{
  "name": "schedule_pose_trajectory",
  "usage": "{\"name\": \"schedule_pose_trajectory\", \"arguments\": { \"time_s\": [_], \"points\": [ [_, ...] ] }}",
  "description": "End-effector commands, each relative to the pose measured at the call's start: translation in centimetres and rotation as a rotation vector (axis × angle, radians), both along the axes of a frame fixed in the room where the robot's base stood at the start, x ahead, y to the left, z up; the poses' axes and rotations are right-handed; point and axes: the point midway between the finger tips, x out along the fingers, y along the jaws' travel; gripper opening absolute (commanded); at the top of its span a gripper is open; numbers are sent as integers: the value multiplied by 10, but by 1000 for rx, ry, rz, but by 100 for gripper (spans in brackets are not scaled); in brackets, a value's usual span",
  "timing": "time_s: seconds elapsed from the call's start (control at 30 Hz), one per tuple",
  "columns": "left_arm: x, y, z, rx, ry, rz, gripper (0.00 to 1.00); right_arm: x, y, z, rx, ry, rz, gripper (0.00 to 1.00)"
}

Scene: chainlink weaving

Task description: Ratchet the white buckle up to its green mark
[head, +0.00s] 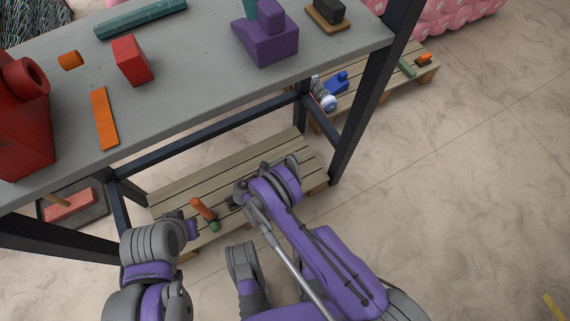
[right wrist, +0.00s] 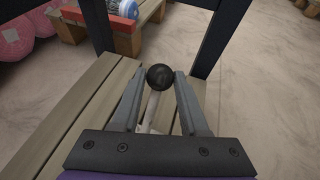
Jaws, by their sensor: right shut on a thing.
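In the right wrist view my right gripper (right wrist: 160,76) is shut on a black ball knob (right wrist: 160,77) at the end of a pale lever (right wrist: 150,106). The lever runs down between the fingers, and its lower end is hidden behind the gripper. I cannot make out the white buckle's body or a green mark on it. In the head view my right arm (head: 273,190) reaches down over the low pallet, and its own links mostly hide the fingers. My left arm (head: 150,243) is at the lower left, and its fingers cannot be made out clearly.
The low slatted pallet (head: 180,197) lies under the grey table (head: 200,75), between dark legs. An orange-handled item (head: 200,208) with a green part stands on it. A second pallet (head: 380,98) holds a blue-and-white item (head: 328,102).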

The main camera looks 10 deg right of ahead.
Motion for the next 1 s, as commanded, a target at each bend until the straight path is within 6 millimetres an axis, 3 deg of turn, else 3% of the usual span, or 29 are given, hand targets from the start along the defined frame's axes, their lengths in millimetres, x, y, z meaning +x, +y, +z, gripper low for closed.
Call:
{"name": "schedule_pose_trajectory", "arguments": {
  "time_s": [0.7, 0.73, 0.87, 1.0],
  "points": [
    [0, 0, 0, 0, 0, 0, 0, -1, 3, 2, -51, -14, 0, 0],
    [0, 0, 0, 0, 0, 0, 0, -1, 3, 2, -51, -15, 0, 49],
    [0, 0, 0, 0, 0, 0, 0, -1, 3, 2, -51, -15, 0, 72],
    [0, 0, 0, 0, 0, 0, 0, -1, 3, 2, -51, -15, 0, 73]
  ]
}}
